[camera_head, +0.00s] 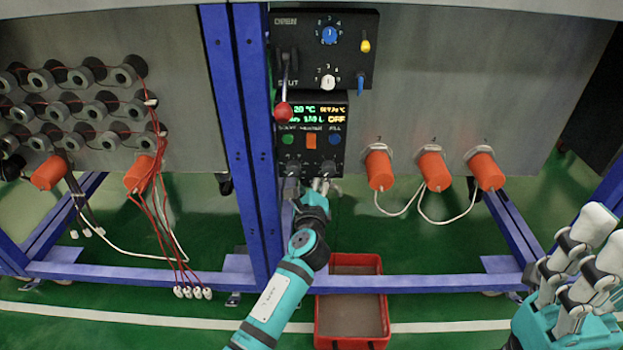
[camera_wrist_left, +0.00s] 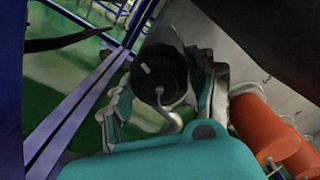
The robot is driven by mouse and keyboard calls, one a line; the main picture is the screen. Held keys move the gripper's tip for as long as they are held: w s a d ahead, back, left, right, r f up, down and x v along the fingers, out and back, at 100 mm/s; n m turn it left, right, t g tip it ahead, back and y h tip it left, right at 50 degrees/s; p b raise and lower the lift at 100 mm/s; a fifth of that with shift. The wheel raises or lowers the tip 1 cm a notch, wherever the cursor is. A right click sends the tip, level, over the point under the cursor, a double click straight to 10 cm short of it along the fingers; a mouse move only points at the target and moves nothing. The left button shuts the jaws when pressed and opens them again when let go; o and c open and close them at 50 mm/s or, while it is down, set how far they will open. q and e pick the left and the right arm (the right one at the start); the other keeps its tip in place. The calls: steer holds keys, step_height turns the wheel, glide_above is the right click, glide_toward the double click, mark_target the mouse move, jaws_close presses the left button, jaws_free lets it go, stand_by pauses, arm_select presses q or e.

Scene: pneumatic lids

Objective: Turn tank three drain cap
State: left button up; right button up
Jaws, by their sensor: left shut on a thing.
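My left gripper (camera_head: 312,186) is at the lower edge of the control box, below its buttons. In the left wrist view its fingers (camera_wrist_left: 160,100) are closed around a dark round part (camera_wrist_left: 158,72) with a small pale mark and a grey bent piece at its front. In the head view the gripper largely hides that part. Three orange caps (camera_head: 379,170) (camera_head: 434,171) (camera_head: 486,171) sit on the grey tank wall right of the gripper; the small labels above them are unclear. My right gripper (camera_head: 580,262) is open and empty at lower right.
Two more orange caps (camera_head: 48,173) (camera_head: 140,174) are at the left. A control panel (camera_head: 325,48) with a red-knobbed lever (camera_head: 283,110) is above. Blue frame posts (camera_head: 250,130) stand close left of my left gripper. A red tray (camera_head: 350,337) lies below, and white cords (camera_head: 443,218) hang between the right-hand caps.

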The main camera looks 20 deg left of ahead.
arm_select(q)
steer(key=shift+f, duration=0.15)
steer(key=o, duration=1.2)
steer(key=shift+s, duration=0.1)
steer(key=v, duration=1.2)
steer(key=shift+r, duration=0.2)
